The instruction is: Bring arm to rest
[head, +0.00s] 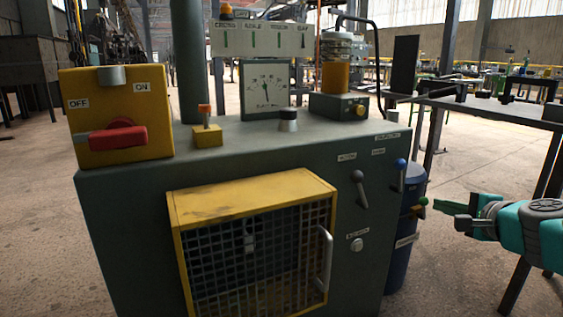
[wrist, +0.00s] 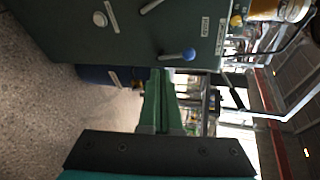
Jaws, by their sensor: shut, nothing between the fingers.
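My gripper (head: 462,220) is at the right of the head view, to the right of the green-grey machine (head: 120,200). Its fingers point left toward the machine's side and the blue barrel (head: 401,255). The wrist view shows the gripper's green fingers (wrist: 158,105) together, with nothing between them. My teal wrist shows at the right edge of the head view. In the head view the fingertips are apart from the blue-knobbed lever (head: 400,172) on the machine's front.
The machine carries a yellow switch box with a red handle (head: 117,138), a gauge (head: 265,90) and a yellow mesh guard (head: 255,190). A dark table (head: 520,110) with tools stands at right behind my arm. Floor (head: 455,180) between machine and table is open.

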